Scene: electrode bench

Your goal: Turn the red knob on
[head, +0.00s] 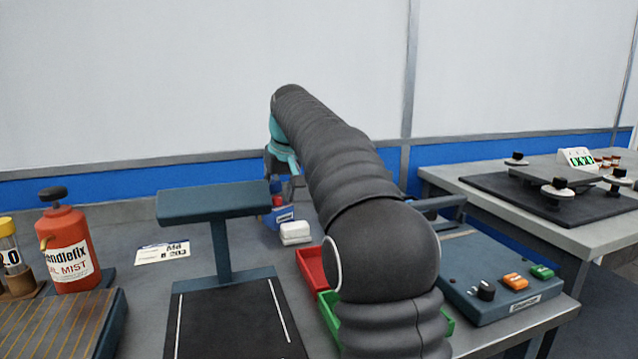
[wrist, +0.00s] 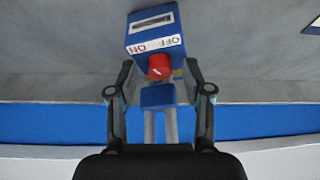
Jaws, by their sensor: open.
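Which mark the knob points to is too small to tell. In the head view the blue box (head: 278,219) stands at the back of the bench, with a bit of the red knob (head: 277,201) showing. My gripper (wrist: 158,90) is open and empty, its two fingers on either side of the knob and apart from it. In the head view my arm hides part of it.
A white block (head: 295,232) stands just in front of the blue box. A red tray (head: 308,264) and a green tray (head: 328,309) lie partly under my arm. A dark stand (head: 221,250) is left; a blue control unit (head: 500,280) is right.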

